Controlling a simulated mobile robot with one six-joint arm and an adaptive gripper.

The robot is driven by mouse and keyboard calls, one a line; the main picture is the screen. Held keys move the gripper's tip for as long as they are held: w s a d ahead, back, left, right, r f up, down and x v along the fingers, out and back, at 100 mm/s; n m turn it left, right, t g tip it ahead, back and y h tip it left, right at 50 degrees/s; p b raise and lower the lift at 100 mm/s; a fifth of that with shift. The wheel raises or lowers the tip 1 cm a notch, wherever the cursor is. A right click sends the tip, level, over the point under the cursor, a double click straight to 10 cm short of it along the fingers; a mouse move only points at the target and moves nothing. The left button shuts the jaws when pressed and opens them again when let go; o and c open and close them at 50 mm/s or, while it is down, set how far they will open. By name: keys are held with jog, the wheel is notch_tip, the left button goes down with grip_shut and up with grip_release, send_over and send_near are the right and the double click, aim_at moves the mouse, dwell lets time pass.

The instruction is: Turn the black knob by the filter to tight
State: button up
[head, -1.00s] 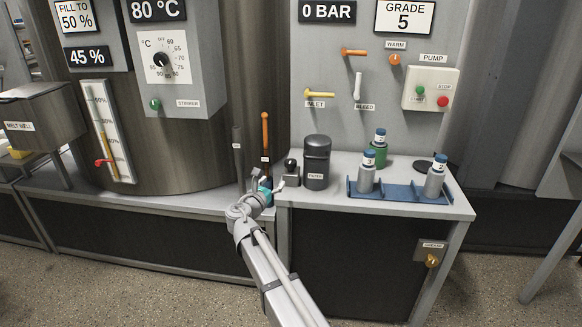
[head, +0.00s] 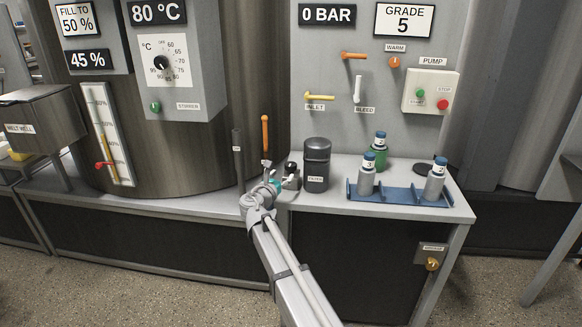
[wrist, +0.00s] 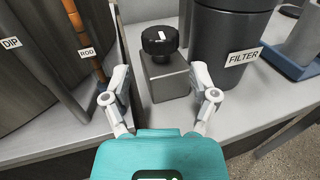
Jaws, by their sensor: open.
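The black knob (wrist: 160,40) sits on top of a small grey block (wrist: 165,78) on the bench, with a white mark on its top. In the head view the knob (head: 291,166) shows just left of the dark filter canister (head: 317,165). The canister, labelled FILTER (wrist: 226,40), stands right of the knob in the wrist view. My gripper (wrist: 158,84) is open and empty, its two fingers spread to either side of the block's near side. The knob lies ahead of the fingertips, and I see no contact. In the head view my gripper (head: 284,183) partly covers the block.
The orange-handled rod (wrist: 87,35) and the grey dip stick (wrist: 40,58) stand close on the left. A blue rack (head: 400,197) with bottles lies right of the filter. The bench front edge runs below my gripper.

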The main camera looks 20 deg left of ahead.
aim_at(288, 169)
jog(key=w, duration=0.7)
jog(key=shift+w+d, duration=0.2)
jog(key=shift+w, duration=0.05)
jog(key=c, duration=0.9)
